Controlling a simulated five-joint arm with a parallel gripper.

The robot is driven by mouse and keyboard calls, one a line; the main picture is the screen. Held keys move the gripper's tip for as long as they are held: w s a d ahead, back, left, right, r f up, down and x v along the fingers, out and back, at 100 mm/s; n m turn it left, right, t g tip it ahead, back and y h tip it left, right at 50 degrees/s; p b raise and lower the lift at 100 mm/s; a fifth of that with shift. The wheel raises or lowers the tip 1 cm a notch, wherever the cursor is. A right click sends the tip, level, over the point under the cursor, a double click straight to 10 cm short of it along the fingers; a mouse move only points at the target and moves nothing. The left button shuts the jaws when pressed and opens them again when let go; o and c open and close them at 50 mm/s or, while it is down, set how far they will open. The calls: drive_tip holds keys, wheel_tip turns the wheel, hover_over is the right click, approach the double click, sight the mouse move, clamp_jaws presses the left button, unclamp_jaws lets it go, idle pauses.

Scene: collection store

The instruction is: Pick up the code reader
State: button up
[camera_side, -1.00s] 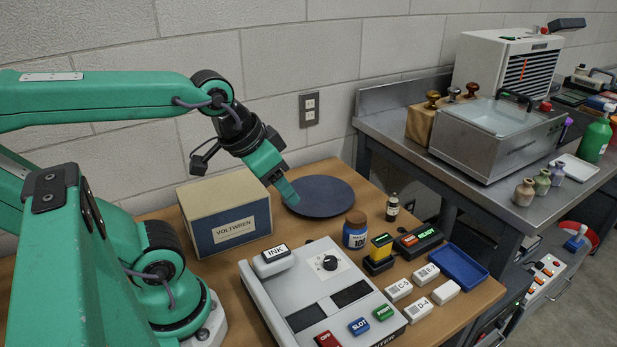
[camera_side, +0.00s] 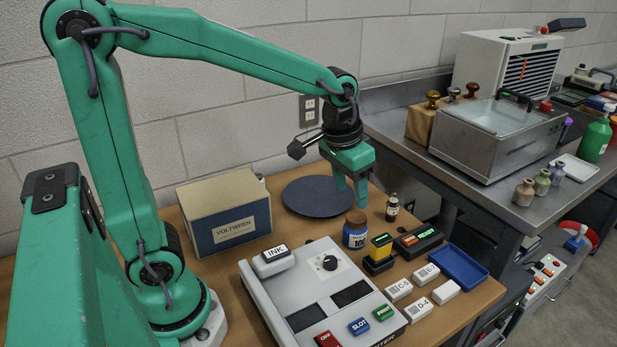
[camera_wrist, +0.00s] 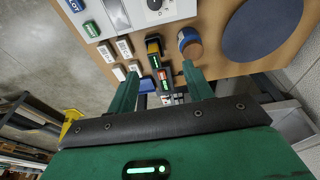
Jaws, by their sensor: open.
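A small yellow and black device with a lit green display, which looks like the code reader (camera_side: 379,253), stands upright on the wooden table, between the jar and a black box with red and green displays. It also shows in the wrist view (camera_wrist: 153,46), beyond my fingertips. My gripper (camera_side: 351,194) is open and empty, pointing down above the table near the dark round mat, behind and left of the device. In the wrist view my two green fingers (camera_wrist: 162,84) are apart, with the black display box seen between them.
Several white coded blocks (camera_side: 398,290) and a blue tray (camera_side: 459,264) lie in front and right. A grey console (camera_side: 290,292) and carton (camera_side: 225,213) are left.

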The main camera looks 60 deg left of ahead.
drive_tip(key=g, duration=0.2)
hover_over(383, 239)
drive_tip(key=f, duration=0.8)
drive_tip(key=shift+s+f, duration=0.3)
drive_tip(key=shift+w+d+f, duration=0.1)
drive_tip(key=shift+w+f, duration=0.25)
drive_tip(key=shift+f, duration=0.2)
drive_tip(key=shift+f, duration=0.15)
drive_tip(key=shift+f, duration=1.15)
drive_tip(key=shift+f, duration=0.15)
drive_tip(key=shift+f, duration=2.45)
drive_tip(key=shift+c, duration=0.4)
clamp_jaws()
